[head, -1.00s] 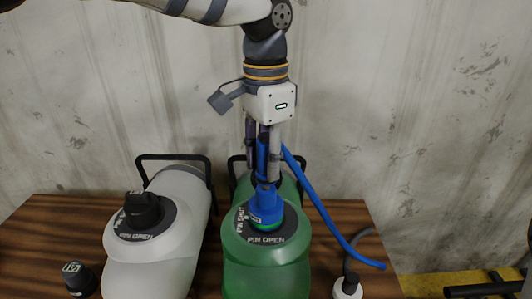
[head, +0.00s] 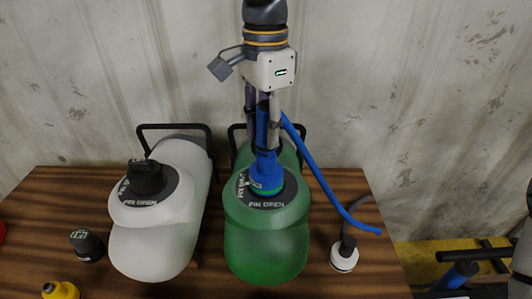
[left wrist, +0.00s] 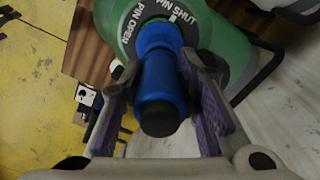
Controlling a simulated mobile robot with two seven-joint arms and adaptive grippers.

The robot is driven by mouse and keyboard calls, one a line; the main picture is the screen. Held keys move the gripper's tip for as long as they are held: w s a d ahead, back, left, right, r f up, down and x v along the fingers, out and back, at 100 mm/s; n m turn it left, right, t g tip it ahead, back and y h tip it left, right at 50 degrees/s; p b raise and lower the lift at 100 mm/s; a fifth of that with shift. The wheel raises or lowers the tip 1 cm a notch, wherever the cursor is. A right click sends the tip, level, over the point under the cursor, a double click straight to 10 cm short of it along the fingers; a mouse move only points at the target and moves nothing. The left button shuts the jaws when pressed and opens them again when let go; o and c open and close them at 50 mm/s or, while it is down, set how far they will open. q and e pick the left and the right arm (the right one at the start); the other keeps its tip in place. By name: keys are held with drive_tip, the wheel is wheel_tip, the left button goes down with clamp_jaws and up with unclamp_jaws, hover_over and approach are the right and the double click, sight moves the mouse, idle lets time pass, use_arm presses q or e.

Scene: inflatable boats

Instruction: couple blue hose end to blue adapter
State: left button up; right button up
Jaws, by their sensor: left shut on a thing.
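My left gripper (head: 264,145) points down over the green tank (head: 265,235), its fingers shut on an upright blue piece (head: 265,172) with a black tip. The wide blue lower end stands on the tank's round dark top, marked PIN OPEN, with a thin green ring under it. In the left wrist view, the blue piece (left wrist: 160,85) lies between the two fingers. A blue hose (head: 325,185) runs from behind the fingers down to the right. I cannot tell where it joins, nor whether the blue piece is one part or two. My right gripper is not in view.
A white tank (head: 155,245) with a black cap stands left. A dark cap (head: 87,245) and yellow item (head: 60,290) are on the wooden table (head: 40,225). A white fitting (head: 343,257) with a grey hose is right. Unclear dark bars (head: 475,255) show beyond the table.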

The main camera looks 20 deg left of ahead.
use_arm(q)
drive_tip(key=shift+f, duration=0.85)
idle(0.8)
drive_tip(key=o, duration=1.3)
drive_tip(key=shift+c, duration=0.2)
wheel_tip(320, 180, up, 12)
drive_tip(key=shift+r, duration=0.1)
